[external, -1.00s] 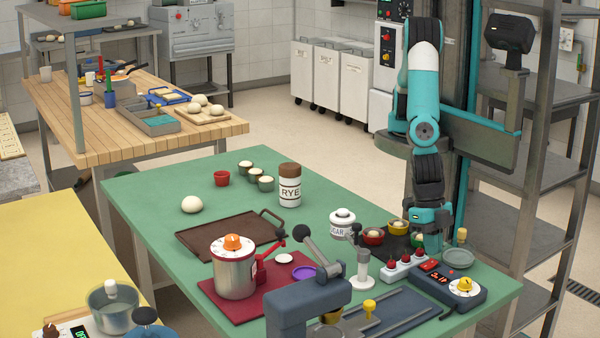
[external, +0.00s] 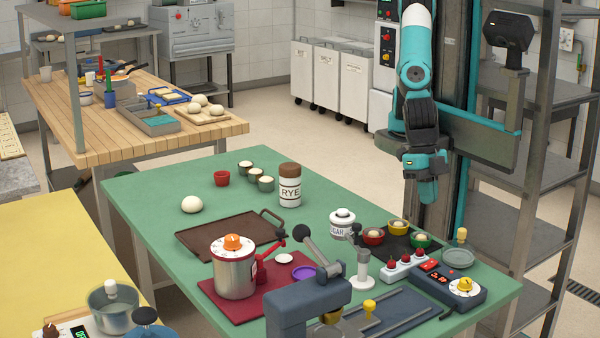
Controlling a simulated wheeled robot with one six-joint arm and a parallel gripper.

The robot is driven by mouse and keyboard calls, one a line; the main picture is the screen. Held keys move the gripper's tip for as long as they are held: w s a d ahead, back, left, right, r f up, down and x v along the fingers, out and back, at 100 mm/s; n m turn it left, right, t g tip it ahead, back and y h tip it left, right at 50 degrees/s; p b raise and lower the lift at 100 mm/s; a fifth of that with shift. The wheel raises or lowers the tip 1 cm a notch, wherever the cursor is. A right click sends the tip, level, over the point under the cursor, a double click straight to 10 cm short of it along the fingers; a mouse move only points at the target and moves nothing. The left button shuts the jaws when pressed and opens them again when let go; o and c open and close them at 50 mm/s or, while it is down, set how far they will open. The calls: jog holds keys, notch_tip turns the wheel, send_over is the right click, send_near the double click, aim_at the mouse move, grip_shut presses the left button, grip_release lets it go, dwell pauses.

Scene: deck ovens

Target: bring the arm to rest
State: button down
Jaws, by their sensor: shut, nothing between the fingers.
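My gripper (external: 428,190) hangs from my teal and black arm at the right of the external view. It points down, is shut and holds nothing. It is raised above and behind the far right part of the green table (external: 140,190), apart from everything on it. Below it, a red bowl (external: 373,237), a yellow bowl (external: 398,228) and a green bowl (external: 421,241) stand on a dark mat, all in plain view.
A metal rack (external: 545,170) stands close on the right. Floor left of my arm is clear.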

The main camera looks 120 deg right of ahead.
jog(key=s+d+r+m, duration=0.5)
jog(key=s+d, duration=0.1)
jog(key=d, duration=0.4)
jog(key=s+d+r+m, duration=0.5)
jog(key=s+d, duration=0.1)
jog(key=d, duration=0.4)
jog(key=shift+d+r+m+g+y, duration=0.25)
jog(key=shift+r+m+g+y, duration=0.05)
jog(key=shift+r+y, duration=0.1)
jog(key=shift+w, duration=0.1)
dwell(1.7)
